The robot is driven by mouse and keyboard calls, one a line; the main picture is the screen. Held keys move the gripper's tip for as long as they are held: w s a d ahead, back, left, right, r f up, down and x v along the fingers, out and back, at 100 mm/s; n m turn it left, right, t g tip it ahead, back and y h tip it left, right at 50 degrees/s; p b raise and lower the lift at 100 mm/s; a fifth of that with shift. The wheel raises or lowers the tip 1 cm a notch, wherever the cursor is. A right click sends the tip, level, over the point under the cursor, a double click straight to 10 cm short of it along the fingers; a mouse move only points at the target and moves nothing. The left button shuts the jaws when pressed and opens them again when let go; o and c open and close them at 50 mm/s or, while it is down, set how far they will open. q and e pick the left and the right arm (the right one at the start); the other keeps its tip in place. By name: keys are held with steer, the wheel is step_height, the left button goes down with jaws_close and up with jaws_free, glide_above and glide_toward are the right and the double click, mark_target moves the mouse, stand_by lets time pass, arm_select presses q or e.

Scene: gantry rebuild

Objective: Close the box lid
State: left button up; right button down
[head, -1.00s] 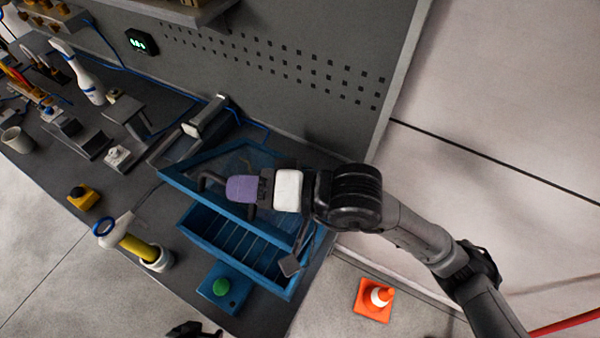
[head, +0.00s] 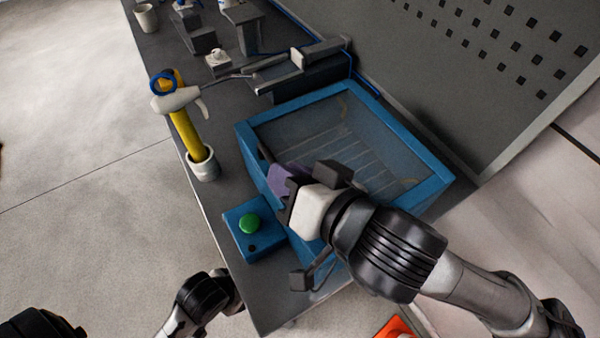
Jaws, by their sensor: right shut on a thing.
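The blue box (head: 347,272) stands on the grey bench, largely behind my right gripper. Its lid (head: 300,107) has a blue frame and a see-through pane, with the ribbed inside showing through. The lid lies over the box opening, down or nearly down; any small gap at the front is hidden. My right gripper (head: 284,179), with purple at its fingers, is at the lid's front edge, shut on the dark lid handle (head: 264,153), mostly hidden by the gripper. Part of my left arm shows at the bottom left, its gripper (head: 230,290) small and unclear, away from the box.
A blue block with a green button (head: 249,224) sits in front of the box. A yellow-handled hammer (head: 185,125) stands in a white cup (head: 203,166) to the left. A grey device (head: 305,70) is behind the box, near the pegboard wall (head: 470,60). An orange cone (head: 396,328) is on the floor.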

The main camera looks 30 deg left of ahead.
steer(key=shift+s+a+f, duration=0.1)
steer(key=shift+s+f, duration=0.15)
steer(key=shift+f, duration=0.1)
steer(key=shift+f, duration=0.1)
steer(key=c, duration=1.5)
jaws_free()
steer(key=shift+b, duration=0.3)
steer(key=o, duration=0.3)
steer(key=shift+s, duration=0.15)
steer(key=shift+o, duration=0.2)
